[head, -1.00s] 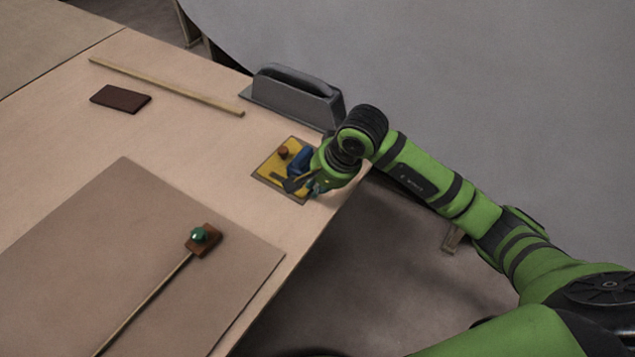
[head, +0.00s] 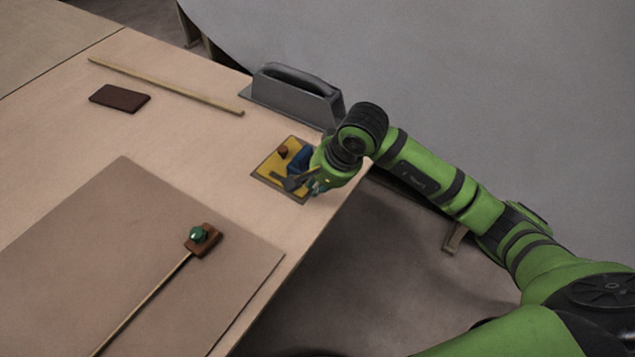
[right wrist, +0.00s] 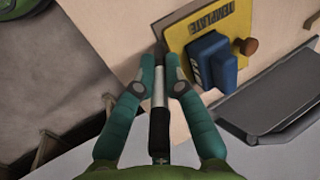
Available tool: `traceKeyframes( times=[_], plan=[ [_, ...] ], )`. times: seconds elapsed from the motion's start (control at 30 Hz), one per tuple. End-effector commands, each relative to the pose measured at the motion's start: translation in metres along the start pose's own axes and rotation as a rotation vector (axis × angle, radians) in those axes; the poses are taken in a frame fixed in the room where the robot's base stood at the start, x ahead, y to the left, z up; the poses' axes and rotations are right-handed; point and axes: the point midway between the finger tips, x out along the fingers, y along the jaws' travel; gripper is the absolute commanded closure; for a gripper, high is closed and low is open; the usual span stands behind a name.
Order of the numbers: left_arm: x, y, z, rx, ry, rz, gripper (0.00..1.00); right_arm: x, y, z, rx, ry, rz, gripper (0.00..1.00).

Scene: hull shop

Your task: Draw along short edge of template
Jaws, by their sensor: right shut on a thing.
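The yellow template (head: 268,172) lies flat near the table's edge, and it also shows in the right wrist view (right wrist: 180,39) with the word TEMPLATE on it. A blue block (right wrist: 213,62) and a brown knob (right wrist: 249,46) stand on it. My right gripper (right wrist: 160,84) is shut on a silver and black pen (right wrist: 158,125). The pen's far end lies beside the template's edge; I cannot tell whether its tip touches the surface. In the head view my right gripper (head: 310,184) is over the template's near right corner, hiding part of it. My left gripper is out of view.
A grey block with a handle (head: 293,97) stands just behind the template. A thin wooden strip (head: 165,84) and a dark brown block (head: 120,98) lie farther left. A brown sheet (head: 120,235) bears a stick with a green-knobbed block (head: 203,241). The table drops off at right.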

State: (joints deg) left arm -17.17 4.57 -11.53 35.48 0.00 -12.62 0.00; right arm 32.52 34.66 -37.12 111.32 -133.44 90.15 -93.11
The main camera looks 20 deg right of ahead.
Motion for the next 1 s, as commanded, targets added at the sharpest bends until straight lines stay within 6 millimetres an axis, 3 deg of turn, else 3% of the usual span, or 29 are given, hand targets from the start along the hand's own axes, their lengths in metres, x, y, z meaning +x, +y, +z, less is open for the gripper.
traceKeyframes(
  times=[1.0],
  plan=[
    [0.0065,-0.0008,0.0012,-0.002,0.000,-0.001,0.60,0.0050,0.0020,0.0004,0.000,0.000,0.000,1.00]
  ],
)
